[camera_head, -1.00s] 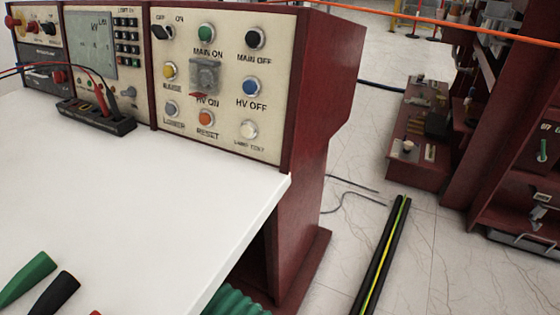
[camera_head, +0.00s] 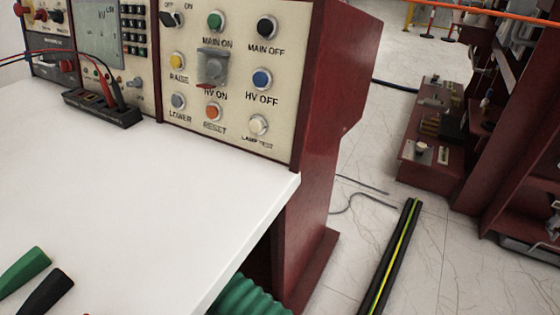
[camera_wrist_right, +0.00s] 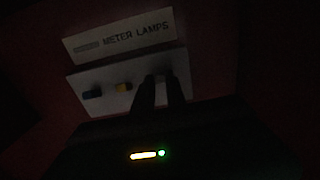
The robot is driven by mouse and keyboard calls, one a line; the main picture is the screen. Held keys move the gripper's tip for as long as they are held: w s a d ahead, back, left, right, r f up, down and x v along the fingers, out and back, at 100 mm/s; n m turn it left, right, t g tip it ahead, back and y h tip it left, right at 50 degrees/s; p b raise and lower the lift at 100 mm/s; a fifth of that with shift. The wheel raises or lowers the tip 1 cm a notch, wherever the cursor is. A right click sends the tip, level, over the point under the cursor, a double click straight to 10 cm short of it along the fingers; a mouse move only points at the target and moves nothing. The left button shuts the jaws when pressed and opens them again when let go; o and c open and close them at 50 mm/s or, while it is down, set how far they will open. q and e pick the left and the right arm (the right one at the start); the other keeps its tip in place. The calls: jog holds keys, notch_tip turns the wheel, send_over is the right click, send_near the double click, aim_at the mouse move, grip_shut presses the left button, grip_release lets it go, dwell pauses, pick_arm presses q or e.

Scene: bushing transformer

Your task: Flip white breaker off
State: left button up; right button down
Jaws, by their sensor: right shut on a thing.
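In the right wrist view, a pale breaker plate (camera_wrist_right: 78,79) is mounted on a dark panel below a label reading METER LAMPS (camera_wrist_right: 122,38). A dark breaker (camera_wrist_right: 92,94) and a yellow breaker (camera_wrist_right: 123,87) show on its left and middle. My right gripper (camera_wrist_right: 160,80) reaches the right part of the plate, its two dark fingers close together and shut on a breaker there. The fingers hide that breaker, so I cannot tell its colour. The view is very dark. My left gripper is in neither view.
In the head view, a control console (camera_head: 225,70) with several coloured buttons stands behind a white tabletop (camera_head: 170,190). Green and black plugs (camera_head: 45,290) lie at its front left.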

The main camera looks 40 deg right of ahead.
jog(key=shift+f, duration=0.1)
jog(key=shift+f+t+h+b, duration=0.3)
jog(key=shift+f+h+b, duration=0.25)
jog(key=shift+h+b, duration=0.45)
jog(key=shift+f+t+h+b, duration=0.3)
jog(key=shift+f+h+b, duration=0.4)
jog(key=shift+h, duration=0.45)
jog(key=shift+f+t+h+b, duration=0.3)
jog(key=shift+f+h+b, duration=0.15)
jog(key=shift+h+b, duration=0.55)
jog(key=c, duration=1.4)
grip_release()
jog(key=shift+w, duration=0.1)
jog(key=shift+o, duration=0.2)
